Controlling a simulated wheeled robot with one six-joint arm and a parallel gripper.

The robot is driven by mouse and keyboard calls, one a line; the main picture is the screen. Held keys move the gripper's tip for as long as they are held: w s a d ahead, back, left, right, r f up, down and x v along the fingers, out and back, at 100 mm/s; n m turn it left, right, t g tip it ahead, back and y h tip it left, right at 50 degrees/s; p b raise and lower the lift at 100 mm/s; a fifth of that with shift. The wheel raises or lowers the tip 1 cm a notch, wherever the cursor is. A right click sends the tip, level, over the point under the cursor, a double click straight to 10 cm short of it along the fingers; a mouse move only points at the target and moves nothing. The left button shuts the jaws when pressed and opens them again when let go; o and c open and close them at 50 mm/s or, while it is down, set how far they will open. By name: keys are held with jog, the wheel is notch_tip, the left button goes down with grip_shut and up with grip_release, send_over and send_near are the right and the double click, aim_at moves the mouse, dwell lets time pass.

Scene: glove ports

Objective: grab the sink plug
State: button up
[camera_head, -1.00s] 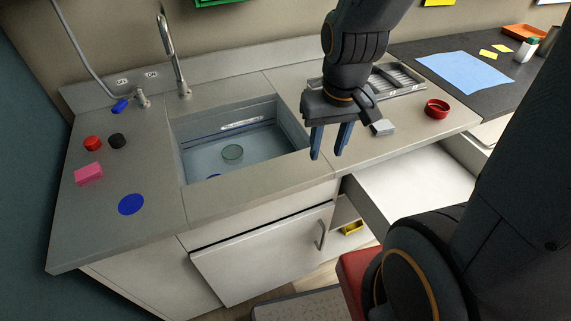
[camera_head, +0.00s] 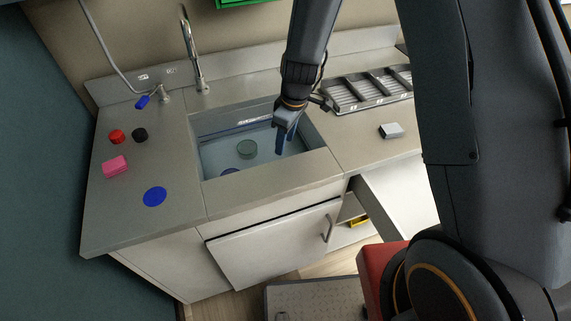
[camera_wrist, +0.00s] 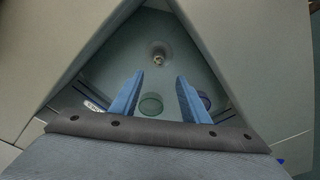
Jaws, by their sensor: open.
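A round, grey-green piece (camera_head: 247,149) with a paler rim is in the sink basin (camera_head: 210,160); it may be the sink plug, but I cannot be sure. In the wrist view this piece (camera_wrist: 150,105) shows between my fingers, below the drain hole (camera_wrist: 158,57). A dark blue round thing (camera_head: 230,171) is partly hidden by the basin's front edge; it also shows beside the right finger in the wrist view (camera_wrist: 205,101). My gripper (camera_head: 285,147) points down over the right part of the basin, open and empty, to the right of the grey-green piece.
The tap (camera_head: 194,65) rises behind the basin. On the left counter are a red round piece (camera_head: 116,136), a black round piece (camera_head: 140,134), a pink block (camera_head: 115,167) and a flat blue disc (camera_head: 155,197). A slotted tray (camera_head: 345,95) and a grey block (camera_head: 391,131) are at right.

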jog(key=shift+w+f+n, duration=0.1)
jog(key=shift+f+n, duration=0.2)
jog(key=shift+f, duration=0.2)
notch_tip(320, 180, down, 2)
jog(key=shift+a+f+p, duration=0.1)
jog(key=shift+a+p, duration=0.05)
jog(key=shift+p, duration=0.25)
jog(key=shift+f+p, duration=0.4)
jog(key=shift+f, duration=0.15)
jog(key=f, duration=0.2)
jog(key=f+p, duration=0.1)
jog(key=shift+d, duration=0.25)
jog(key=shift+a+f, duration=0.1)
jog(key=shift+f, duration=0.45)
grip_shut()
